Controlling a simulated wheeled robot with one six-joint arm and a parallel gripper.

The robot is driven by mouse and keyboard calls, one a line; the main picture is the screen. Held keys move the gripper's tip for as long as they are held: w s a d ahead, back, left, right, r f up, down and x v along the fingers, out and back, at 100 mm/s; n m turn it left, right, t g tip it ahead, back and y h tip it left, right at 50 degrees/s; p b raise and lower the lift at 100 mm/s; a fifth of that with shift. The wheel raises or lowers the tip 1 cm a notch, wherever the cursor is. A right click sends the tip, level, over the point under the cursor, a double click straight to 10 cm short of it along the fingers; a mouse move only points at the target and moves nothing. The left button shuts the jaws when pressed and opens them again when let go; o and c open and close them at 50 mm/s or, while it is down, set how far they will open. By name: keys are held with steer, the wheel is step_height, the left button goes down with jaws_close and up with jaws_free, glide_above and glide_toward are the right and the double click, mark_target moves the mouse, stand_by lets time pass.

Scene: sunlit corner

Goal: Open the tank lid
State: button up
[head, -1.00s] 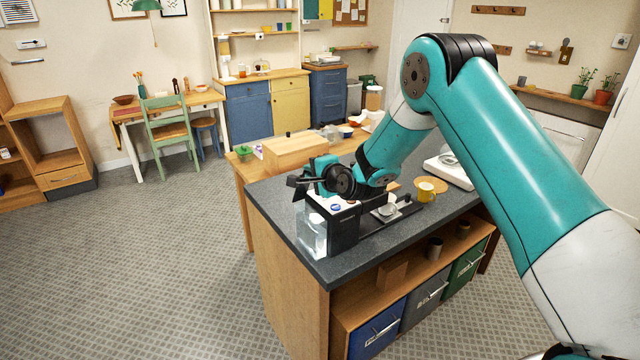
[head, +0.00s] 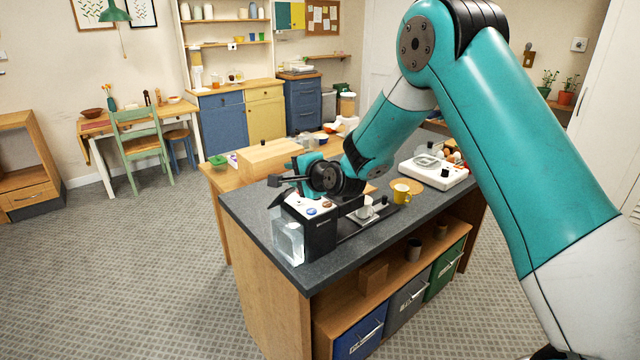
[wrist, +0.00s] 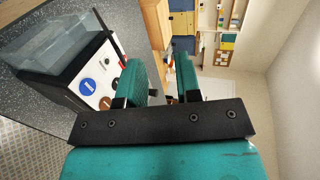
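The coffee machine (head: 322,238) stands at the near left corner of the dark counter, with its clear water tank (head: 288,242) on its left side. The tank also shows in the wrist view (wrist: 48,42), at the upper left. A thin dark flap (head: 279,198), apparently the tank lid, stands tilted up above the tank. In the wrist view it looks like a narrow dark strip (wrist: 106,34), seen nearly edge-on. My gripper (head: 279,182) is just above the machine, close to the flap. Its fingers (wrist: 162,75) are apart with nothing between them. Whether they touch the flap is unclear.
A wooden box (head: 268,158) is on the table beyond. The floor left of the counter is clear.

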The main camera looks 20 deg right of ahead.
steer(key=b+v, duration=0.3)
steer(key=v, duration=0.8)
steer(key=shift+s+b, duration=0.25)
steer(key=shift+b, duration=0.05)
steer(key=shift+d, duration=0.15)
